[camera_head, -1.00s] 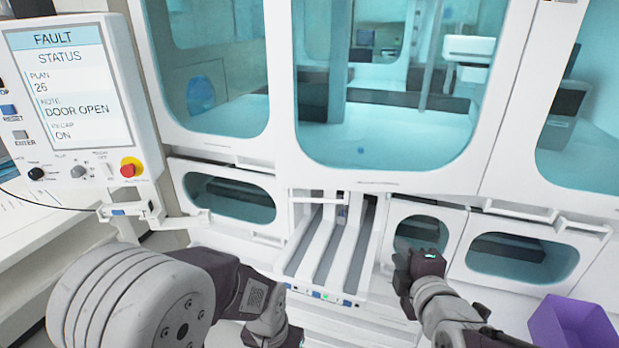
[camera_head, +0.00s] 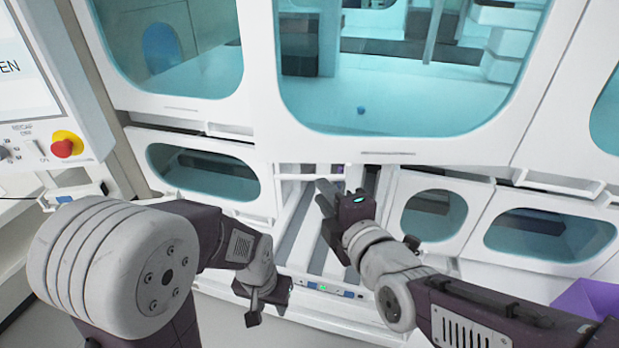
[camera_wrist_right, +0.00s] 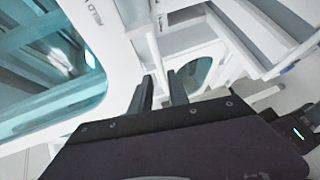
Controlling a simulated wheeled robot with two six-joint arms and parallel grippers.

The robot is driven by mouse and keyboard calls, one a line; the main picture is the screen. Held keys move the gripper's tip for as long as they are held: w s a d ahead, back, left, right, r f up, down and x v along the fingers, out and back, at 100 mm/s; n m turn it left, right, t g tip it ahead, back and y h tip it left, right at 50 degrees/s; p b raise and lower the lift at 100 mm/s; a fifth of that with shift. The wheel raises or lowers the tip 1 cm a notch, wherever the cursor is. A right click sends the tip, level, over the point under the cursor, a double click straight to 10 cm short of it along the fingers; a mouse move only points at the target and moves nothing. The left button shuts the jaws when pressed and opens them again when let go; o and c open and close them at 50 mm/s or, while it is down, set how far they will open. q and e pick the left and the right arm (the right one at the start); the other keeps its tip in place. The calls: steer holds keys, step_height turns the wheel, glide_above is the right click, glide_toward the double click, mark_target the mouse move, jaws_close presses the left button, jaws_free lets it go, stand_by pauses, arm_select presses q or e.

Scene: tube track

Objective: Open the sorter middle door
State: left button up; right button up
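The sorter middle door (camera_head: 400,70) is the large teal window in a white frame at the top centre of the head view. It looks shut, with its lower edge above the grey lanes. My right gripper (camera_head: 326,192) is in front of the lanes, just below that edge. Its two fingers show apart and empty in the right wrist view (camera_wrist_right: 162,90). A teal window in a white frame (camera_wrist_right: 50,60) lies left of the fingers there; I cannot tell which door it is. My left gripper (camera_head: 262,300) hangs low at the lower left of the lanes; its fingers are unclear.
Smaller windowed doors flank the lanes (camera_head: 300,225), one at the left (camera_head: 205,175) and two at the right (camera_head: 432,213). A screen panel with a red button (camera_head: 66,144) stands at the left. A purple bin (camera_head: 592,298) is at the lower right.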

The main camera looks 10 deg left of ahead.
mark_target(311, 179)
steer(key=x, duration=0.8)
steer(key=shift+f, duration=0.1)
jaws_close()
stand_by(1.1)
